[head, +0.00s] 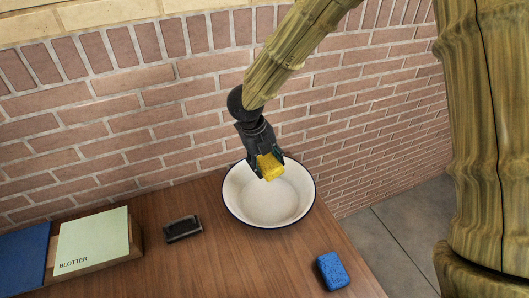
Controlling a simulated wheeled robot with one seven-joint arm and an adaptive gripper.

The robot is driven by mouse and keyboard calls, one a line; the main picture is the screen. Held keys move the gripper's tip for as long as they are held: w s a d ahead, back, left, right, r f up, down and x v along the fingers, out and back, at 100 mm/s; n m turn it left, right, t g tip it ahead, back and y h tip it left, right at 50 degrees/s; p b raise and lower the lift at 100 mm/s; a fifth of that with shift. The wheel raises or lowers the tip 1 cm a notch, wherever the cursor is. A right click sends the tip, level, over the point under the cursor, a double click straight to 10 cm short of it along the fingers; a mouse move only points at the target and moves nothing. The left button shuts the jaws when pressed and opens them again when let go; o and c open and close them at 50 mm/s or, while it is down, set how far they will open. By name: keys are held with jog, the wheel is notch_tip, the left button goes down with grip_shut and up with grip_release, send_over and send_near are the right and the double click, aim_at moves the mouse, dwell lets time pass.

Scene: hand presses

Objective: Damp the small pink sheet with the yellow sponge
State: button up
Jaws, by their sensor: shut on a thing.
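My gripper (268,160) is shut on the yellow sponge (271,167). It holds the sponge in front of the far inner wall of a white bowl with a dark rim (237,211). Whether the sponge touches the bowl, or hangs above it, I cannot tell. No pink sheet shows in the head view. The bowl's inside looks pale, and I cannot tell if it holds water.
A blue sponge (332,271) lies near the wooden table's (230,262) right edge. A dark block (183,229) lies left of the bowl. A pale green sheet marked BLOTTER (95,243) and a blue item (22,257) are at the left. A brick wall stands behind.

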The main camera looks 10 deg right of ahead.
jog(key=shift+s+f+b, duration=0.1)
jog(key=shift+s+b, duration=0.4)
jog(key=shift+s, duration=0.4)
jog(key=shift+s+f, duration=0.1)
jog(key=shift+f, duration=0.15)
jog(key=w+f+b, duration=0.1)
jog(key=f+b, duration=0.1)
jog(key=f, duration=0.1)
jog(key=shift+w, duration=0.35)
jog(key=shift+s+f+b, duration=0.2)
jog(key=shift+f+b, duration=0.8)
jog(key=shift+f, duration=0.6)
jog(key=shift+s+f+b, duration=0.15)
jog(key=shift+f+b, duration=0.85)
jog(key=shift+f, duration=0.6)
jog(key=shift+r+p, duration=3.6)
jog(key=shift+r, duration=0.75)
